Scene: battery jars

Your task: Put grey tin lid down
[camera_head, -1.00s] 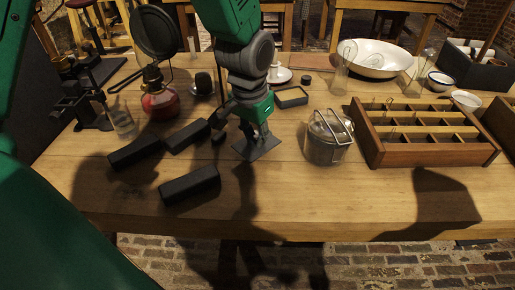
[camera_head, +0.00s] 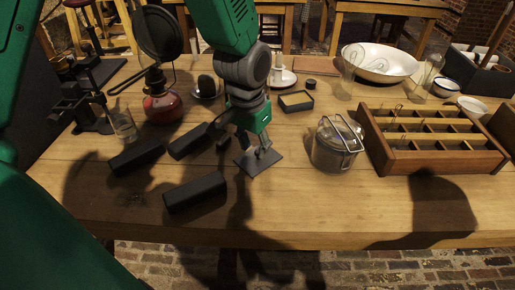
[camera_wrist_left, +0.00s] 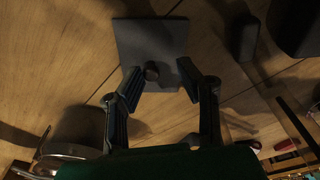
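The grey tin lid (camera_head: 257,164) is a thin square plate with a small round knob. It lies flat on or very close to the wooden table, left of the glass jar. My left gripper (camera_head: 256,148) is directly above it, pointing down. In the left wrist view the lid (camera_wrist_left: 166,41) shows beyond the fingertips, with the knob between them. The fingers of the left gripper (camera_wrist_left: 163,73) are spread wider than the knob. One tip is near the knob, and the other is clearly apart from it. My right gripper is not in view.
Dark blocks (camera_head: 194,193) lie to the left of the lid. A lidded glass jar (camera_head: 334,150) with a wire handle stands to the right, before a wooden compartment box (camera_head: 436,161). A red burner (camera_head: 162,107) stands behind left. The table's front strip is clear.

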